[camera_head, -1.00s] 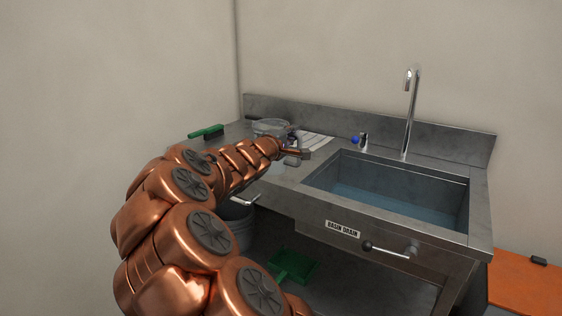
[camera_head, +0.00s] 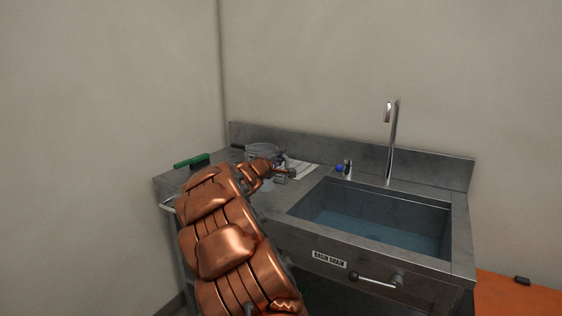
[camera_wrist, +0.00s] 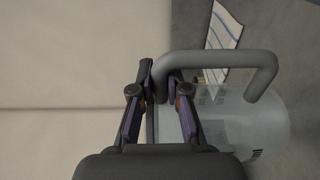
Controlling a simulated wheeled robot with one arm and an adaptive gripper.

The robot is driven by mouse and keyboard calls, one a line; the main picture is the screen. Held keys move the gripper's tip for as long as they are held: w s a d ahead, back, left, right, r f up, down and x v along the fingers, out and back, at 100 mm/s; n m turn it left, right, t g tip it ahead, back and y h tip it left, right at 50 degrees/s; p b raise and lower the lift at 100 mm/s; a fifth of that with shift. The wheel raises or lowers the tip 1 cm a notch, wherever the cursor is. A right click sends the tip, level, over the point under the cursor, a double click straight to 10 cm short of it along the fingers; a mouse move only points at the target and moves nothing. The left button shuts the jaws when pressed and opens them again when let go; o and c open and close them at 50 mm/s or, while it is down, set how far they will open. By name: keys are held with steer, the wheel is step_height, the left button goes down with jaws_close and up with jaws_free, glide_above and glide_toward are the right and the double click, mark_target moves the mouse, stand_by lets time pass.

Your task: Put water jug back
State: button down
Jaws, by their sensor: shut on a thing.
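The water jug is a clear container with a thick grey handle; its body (camera_wrist: 245,125) fills the lower right of the wrist view. My gripper (camera_wrist: 158,84) is shut on the left end of that handle. In the head view my gripper (camera_head: 282,169) is small and partly hidden by my copper arm, over the left part of the steel counter (camera_head: 290,191). A pale clear patch of the jug (camera_head: 267,186) shows just below it. I cannot tell whether the jug's base touches the counter.
A basin of water (camera_head: 375,222) with a tall tap (camera_head: 392,140) lies to the right. A blue-topped valve (camera_head: 342,169), a striped cloth (camera_head: 303,168), a clear vessel (camera_head: 262,149) and a green brush (camera_head: 191,161) are on the counter. A wall stands behind.

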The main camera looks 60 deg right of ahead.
steer(key=shift+w+d+f+p, duration=0.2)
steer(key=shift+w+d+f, duration=0.1)
steer(key=shift+d+f, duration=0.3)
steer(key=shift+w+d+f+p, duration=0.15)
steer(key=shift+w+d+f, duration=0.1)
steer(key=shift+d+f, duration=0.3)
steer(key=shift+w+d+f+p, duration=0.25)
steer(key=shift+d+f, duration=0.2)
steer(key=shift+f, duration=0.25)
steer(key=shift+f+b, duration=0.25)
steer(key=shift+b, duration=0.1)
steer(key=c, duration=1.2)
jaws_free()
steer(key=shift+o, duration=0.2)
steer(key=shift+a+r+p, duration=0.1)
steer(key=shift+r+p, duration=0.15)
steer(key=shift+p, duration=0.1)
steer(key=s+a+b, duration=0.1)
steer(key=a+b, duration=0.1)
steer(key=a, duration=0.9)
steer(key=shift+a, duration=0.4)
